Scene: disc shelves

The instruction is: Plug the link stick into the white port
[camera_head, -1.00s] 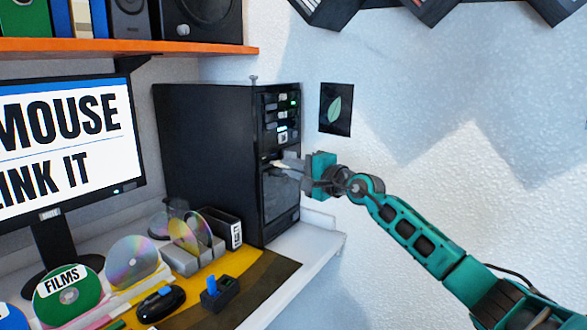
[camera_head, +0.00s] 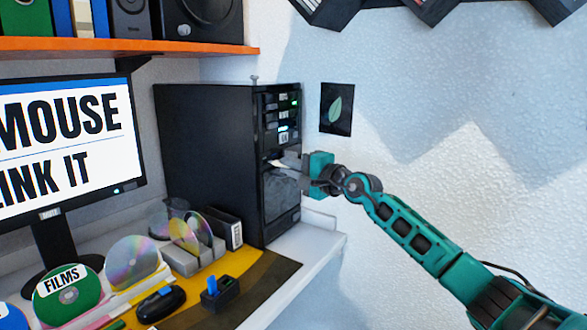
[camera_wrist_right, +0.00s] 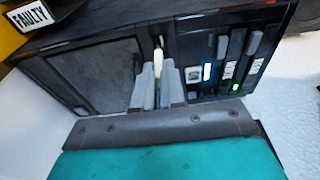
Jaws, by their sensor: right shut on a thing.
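My right gripper (camera_head: 298,164) is at the front of the black computer tower (camera_head: 205,160). In the right wrist view its grey fingers (camera_wrist_right: 157,88) are closed around a narrow cream piece (camera_wrist_right: 157,60), beside the upper edge of a glossy dark front panel (camera_wrist_right: 95,75). Whether this piece is fixed to the panel is unclear. A small blue stick (camera_head: 213,285) stands in a dark holder on the desk and may be the link stick. No white port can be made out. My left gripper is out of view.
A black mouse (camera_head: 160,303) with a blue part lies left of the holder. Discs in a rack (camera_head: 182,258) stand before the tower. A monitor (camera_head: 65,145) is at the left, under an orange shelf (camera_head: 130,46).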

